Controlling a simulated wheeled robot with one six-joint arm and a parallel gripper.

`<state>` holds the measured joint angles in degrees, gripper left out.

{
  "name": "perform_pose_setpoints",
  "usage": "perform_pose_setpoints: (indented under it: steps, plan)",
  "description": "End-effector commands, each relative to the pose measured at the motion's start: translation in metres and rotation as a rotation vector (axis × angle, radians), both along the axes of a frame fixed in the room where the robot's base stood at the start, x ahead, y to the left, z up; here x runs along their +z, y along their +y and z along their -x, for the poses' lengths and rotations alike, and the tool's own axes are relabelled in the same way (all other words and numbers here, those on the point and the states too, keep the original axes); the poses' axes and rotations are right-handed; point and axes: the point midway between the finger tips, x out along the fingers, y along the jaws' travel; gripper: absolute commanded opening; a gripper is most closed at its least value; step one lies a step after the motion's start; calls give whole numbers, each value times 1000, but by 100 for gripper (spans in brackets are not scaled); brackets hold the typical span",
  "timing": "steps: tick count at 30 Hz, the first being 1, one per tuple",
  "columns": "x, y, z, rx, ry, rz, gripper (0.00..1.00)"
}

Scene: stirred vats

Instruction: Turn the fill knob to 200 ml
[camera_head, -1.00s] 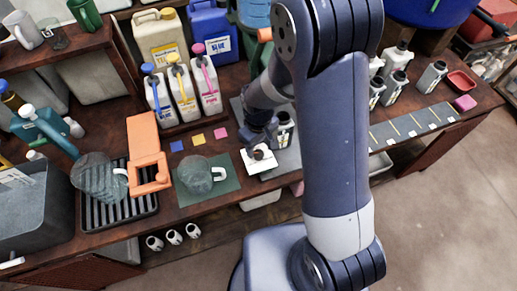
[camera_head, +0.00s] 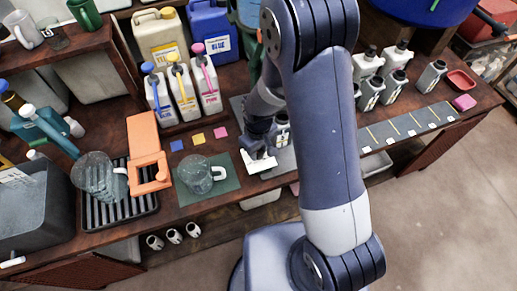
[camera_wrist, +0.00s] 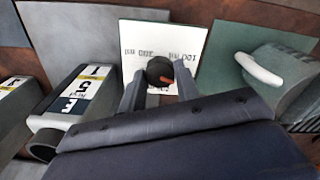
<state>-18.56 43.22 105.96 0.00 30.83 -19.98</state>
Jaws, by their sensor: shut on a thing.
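The fill knob (camera_wrist: 158,70) is dark and round, with an orange mark on its lower side in the wrist view. It stands on a white dial plate (camera_wrist: 137,45), which also shows in the head view (camera_head: 262,166). Upside-down print reading 300 ml and 100 ml flanks the knob; print below is partly covered. My gripper (camera_wrist: 160,84) is shut on the knob, one finger on each side. In the head view my gripper (camera_head: 258,152) is at the plate and hides the knob. A clear jug (camera_head: 196,175) stands on a green mat (camera_head: 226,187) to the left.
White bottles (camera_wrist: 72,100) stand close beside my gripper. An orange stand (camera_head: 143,135) and a ribbed drip tray (camera_head: 132,208) are at left. Pump bottles (camera_head: 185,93) stand behind. Coloured squares (camera_head: 198,139) lie between them and the mat.

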Motion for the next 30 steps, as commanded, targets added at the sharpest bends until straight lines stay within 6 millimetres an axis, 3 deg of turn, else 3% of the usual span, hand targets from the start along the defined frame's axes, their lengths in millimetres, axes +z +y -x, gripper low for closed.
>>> perform_pose_setpoints:
  steps: [6, 17, 30]
  plan:
    - [0, 0, 0, 0, 0, 0, 8]
    - [-1, 0, 0, -58, -1, -1, 8]
    - [-2, 0, 0, -403, -2, -1, 8]
